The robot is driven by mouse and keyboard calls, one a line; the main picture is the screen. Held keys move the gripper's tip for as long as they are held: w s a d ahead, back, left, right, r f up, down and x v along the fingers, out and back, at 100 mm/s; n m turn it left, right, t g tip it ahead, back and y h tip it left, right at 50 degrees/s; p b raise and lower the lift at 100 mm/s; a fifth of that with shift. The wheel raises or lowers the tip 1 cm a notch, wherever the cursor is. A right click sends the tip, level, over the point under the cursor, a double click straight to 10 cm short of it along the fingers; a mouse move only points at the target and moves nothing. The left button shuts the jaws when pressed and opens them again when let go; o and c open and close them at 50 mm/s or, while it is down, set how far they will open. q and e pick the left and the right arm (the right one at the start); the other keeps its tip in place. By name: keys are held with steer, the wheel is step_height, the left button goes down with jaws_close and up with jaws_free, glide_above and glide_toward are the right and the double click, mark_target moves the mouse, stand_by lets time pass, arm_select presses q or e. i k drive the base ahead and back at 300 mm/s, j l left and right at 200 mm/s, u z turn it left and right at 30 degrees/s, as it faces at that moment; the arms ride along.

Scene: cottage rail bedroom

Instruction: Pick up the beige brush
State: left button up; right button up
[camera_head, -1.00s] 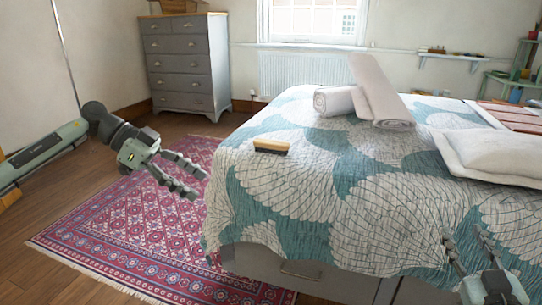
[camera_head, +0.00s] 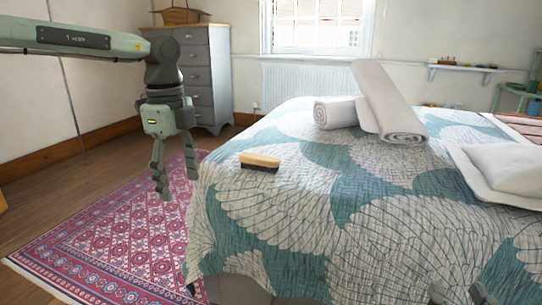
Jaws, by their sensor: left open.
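The beige brush (camera_head: 260,162) lies on the bed near its left edge, with a beige top and dark bristles facing down. My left gripper (camera_head: 176,186) hangs pointing down over the rug, left of the bed and the brush. Its fingers are apart and nothing is between them. My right gripper (camera_head: 460,296) shows only as fingertips at the bottom right edge, over the bed's front; most of it is cut off. The fingertips are apart with nothing visible between them.
The bed (camera_head: 290,235) has a teal and white quilt. Rolled white towels (camera_head: 375,110) lie behind the brush, and a white pillow (camera_head: 505,170) lies at right. A grey dresser (camera_head: 207,75) stands behind my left arm. The rug (camera_head: 110,235) is clear.

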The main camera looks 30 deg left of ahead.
mark_target(269, 164)
steer(key=i, duration=1.05)
